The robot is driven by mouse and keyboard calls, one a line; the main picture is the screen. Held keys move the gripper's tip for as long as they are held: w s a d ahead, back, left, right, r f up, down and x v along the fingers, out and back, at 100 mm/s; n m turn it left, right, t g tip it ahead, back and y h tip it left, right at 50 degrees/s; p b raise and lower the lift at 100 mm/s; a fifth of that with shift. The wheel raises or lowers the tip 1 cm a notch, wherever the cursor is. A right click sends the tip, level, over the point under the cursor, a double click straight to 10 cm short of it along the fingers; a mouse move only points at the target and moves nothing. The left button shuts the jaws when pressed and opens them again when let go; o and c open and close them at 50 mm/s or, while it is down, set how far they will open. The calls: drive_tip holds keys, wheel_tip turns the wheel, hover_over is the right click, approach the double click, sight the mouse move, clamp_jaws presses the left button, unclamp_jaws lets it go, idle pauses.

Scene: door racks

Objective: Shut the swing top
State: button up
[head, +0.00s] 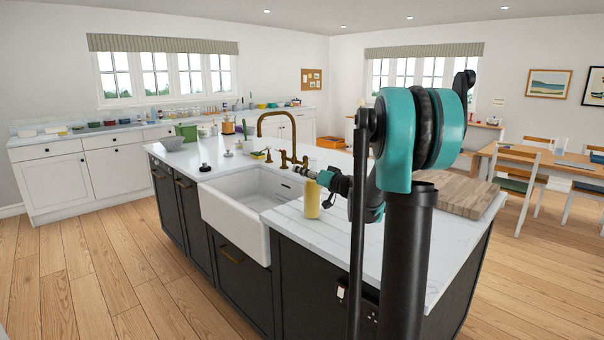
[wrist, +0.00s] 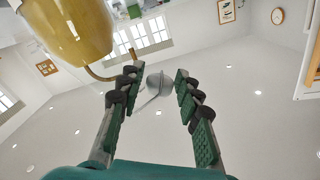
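A yellow bottle (head: 312,199) stands upright on the white island counter, just right of the sink. It fills the upper left of the wrist view (wrist: 70,28), close to the camera. A grey rounded piece (wrist: 159,84) with a thin pale wire or arm, seemingly the swing top, shows between my fingertips in the wrist view, apart from the bottle's body. My gripper (wrist: 157,77) is open, with a finger on each side of this piece and a visible gap. In the head view my gripper (head: 318,176) is beside the bottle's upper end; the contact there is too small to tell.
The white sink (head: 236,257) and brass faucet (head: 262,122) are left of the bottle. A wooden cutting board (head: 456,193) lies at the right. A green container (head: 186,132) and grey bowl (head: 171,143) stand at the far end. Counter in front of the bottle is clear.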

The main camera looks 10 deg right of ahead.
drive_tip(key=shift+w+a, duration=0.2)
drive_tip(key=shift+w, duration=0.1)
drive_tip(key=shift+c, duration=0.2)
clamp_jaws()
